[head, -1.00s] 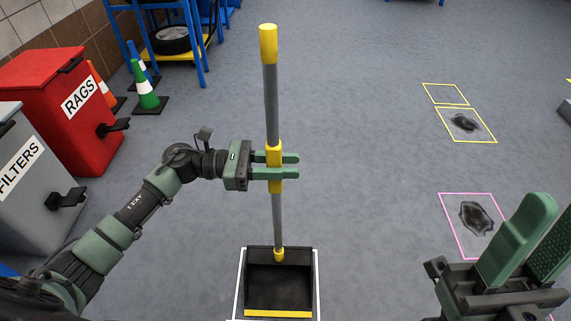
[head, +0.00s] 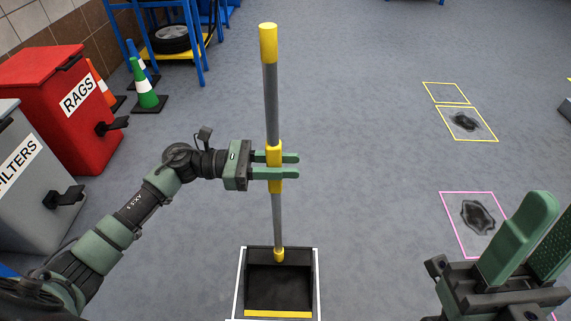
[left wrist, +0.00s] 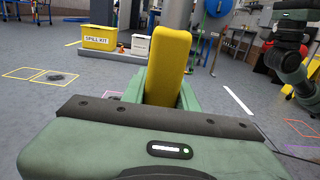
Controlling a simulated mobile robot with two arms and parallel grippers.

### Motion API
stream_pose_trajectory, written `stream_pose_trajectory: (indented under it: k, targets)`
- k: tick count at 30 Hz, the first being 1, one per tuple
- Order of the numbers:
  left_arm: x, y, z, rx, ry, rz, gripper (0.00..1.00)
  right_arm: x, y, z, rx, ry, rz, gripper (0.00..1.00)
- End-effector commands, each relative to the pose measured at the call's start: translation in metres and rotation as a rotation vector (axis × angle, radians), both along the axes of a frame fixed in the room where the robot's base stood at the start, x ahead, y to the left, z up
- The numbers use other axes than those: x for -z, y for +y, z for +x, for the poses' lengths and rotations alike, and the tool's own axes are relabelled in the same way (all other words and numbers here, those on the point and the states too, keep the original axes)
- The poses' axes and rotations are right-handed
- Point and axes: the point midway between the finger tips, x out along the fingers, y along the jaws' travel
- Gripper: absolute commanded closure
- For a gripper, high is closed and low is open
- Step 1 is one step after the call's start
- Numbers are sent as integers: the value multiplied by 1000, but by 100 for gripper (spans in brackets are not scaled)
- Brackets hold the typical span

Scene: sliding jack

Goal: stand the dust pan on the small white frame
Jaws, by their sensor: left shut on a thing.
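The dust pan (head: 280,287) is a black scoop with a yellow front lip and a tall grey pole, seen upright in the head view. My left gripper (head: 276,166) is shut on the pole's yellow grip. That yellow grip (left wrist: 168,65) also shows between the fingers in the left wrist view. The small white frame (head: 317,285) outlines the scoop on the floor, and the scoop appears inside it. I cannot tell whether the scoop touches the floor. My right gripper (head: 532,240) is at the lower right, its fingers apart and empty.
A red RAGS bin (head: 65,105) and a grey FILTERS bin (head: 30,185) stand at the left. A green cone (head: 144,88) and a blue rack (head: 195,45) are behind. Yellow and pink floor outlines with dark stains lie at the right. The middle floor is clear.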

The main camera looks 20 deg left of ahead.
Motion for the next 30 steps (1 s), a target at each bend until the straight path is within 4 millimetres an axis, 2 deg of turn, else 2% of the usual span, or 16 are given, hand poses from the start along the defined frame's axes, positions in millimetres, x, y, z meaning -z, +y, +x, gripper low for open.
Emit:
stream_pose_trajectory:
  k: [11,12,14,15,25,30]
  targets:
    - [0,0,0,0,-3,-2,100,2,0,0,0,1,0,64]
    - [0,0,0,0,-3,-2,66,2,0,0,0,1,0,64]
    - [0,0,0,0,-2,-3,49,2,0,0,1,1,-1,64]
    - [0,0,0,0,-2,-3,46,2,0,0,1,1,-1,64]
    - [3,0,0,0,2,2,46,2,0,0,1,1,0,64]
    - [2,21,-6,-2,4,3,46,2,0,0,1,14,1,64]
